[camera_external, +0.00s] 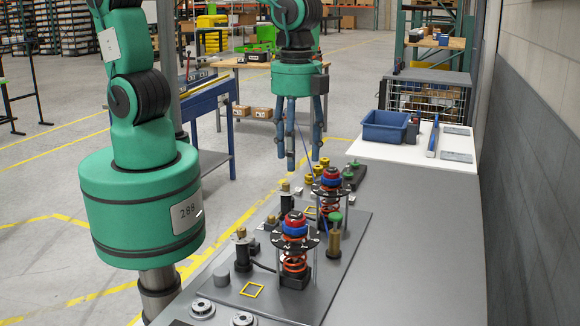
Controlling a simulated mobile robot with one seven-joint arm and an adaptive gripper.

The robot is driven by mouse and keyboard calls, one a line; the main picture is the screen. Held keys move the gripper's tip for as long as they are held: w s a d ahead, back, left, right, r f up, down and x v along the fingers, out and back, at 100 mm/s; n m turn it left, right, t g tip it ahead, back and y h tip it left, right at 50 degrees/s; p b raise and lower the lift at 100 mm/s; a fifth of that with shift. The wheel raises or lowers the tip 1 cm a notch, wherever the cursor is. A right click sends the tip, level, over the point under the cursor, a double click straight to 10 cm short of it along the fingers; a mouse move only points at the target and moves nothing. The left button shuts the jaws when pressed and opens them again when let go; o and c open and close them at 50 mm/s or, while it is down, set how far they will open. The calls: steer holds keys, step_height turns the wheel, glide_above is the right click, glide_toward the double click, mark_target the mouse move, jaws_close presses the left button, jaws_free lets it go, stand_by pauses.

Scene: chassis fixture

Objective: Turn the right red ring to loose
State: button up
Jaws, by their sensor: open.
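Two spring assemblies stand on a grey plate (225,293) on the bench. Each has a red ring-like top, a blue band under it, a black disc and an orange coil. The nearer red top (295,217) is left of the farther red top (331,173) in the picture. I cannot tell how tight either one is. My gripper (304,162) hangs fingers down, open and empty, above and behind the nearer assembly and up-left of the farther one. It appears apart from both.
A blue bin (385,127) sits on a white surface behind. A grey wall (530,150) borders the right side. The bench's right part is clear.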

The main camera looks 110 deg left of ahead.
mark_target(295, 214)
steer(key=shift+f, duration=0.1)
step_height(295, 214, down, 14)
steer(key=shift+r, duration=0.25)
stand_by(0.5)
steer(key=c, duration=1.2)
